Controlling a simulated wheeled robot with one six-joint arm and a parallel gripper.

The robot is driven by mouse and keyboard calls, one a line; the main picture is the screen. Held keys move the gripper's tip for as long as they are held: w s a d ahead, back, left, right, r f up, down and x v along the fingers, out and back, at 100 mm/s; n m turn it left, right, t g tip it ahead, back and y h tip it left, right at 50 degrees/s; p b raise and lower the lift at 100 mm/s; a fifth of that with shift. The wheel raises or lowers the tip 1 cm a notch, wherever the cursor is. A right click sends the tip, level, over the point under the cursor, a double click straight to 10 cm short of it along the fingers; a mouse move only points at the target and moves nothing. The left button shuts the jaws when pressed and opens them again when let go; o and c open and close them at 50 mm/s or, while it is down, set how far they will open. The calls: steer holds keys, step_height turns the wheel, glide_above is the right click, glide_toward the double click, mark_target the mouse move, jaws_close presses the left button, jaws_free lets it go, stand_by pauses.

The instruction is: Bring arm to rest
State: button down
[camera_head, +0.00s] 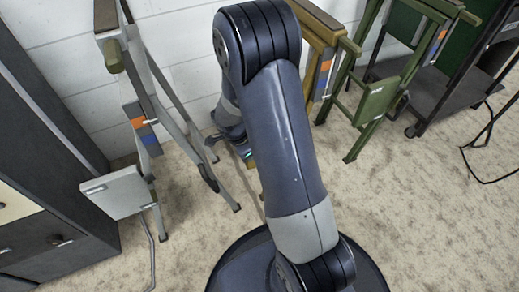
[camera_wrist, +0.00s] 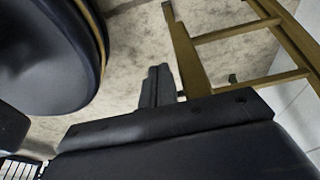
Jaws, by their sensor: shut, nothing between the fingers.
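My arm rises from my dark round base at the bottom of the head view and bends at a high elbow. Its forearm drops away behind the upper arm. The wrist shows only partly, low and left of the upper arm, between a grey frame (camera_head: 165,95) and a brown wooden frame (camera_head: 318,45). In the wrist view my gripper (camera_wrist: 157,86) is shut, with its two dark fingers together and nothing between them. The brown frame (camera_wrist: 183,50) stands just to the right of the fingers there. I cannot tell whether anything touches.
A dark drawer cabinet (camera_head: 50,235) stands at left. A green frame (camera_head: 372,105) and a dark wheeled cart (camera_head: 440,100) stand at right, with a black cable (camera_head: 490,135) on the floor. The white wall (camera_head: 185,60) is behind. The carpet (camera_head: 420,220) at right front is clear.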

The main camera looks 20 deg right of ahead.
steer(key=shift+a, duration=0.4)
steer(key=shift+d, duration=0.1)
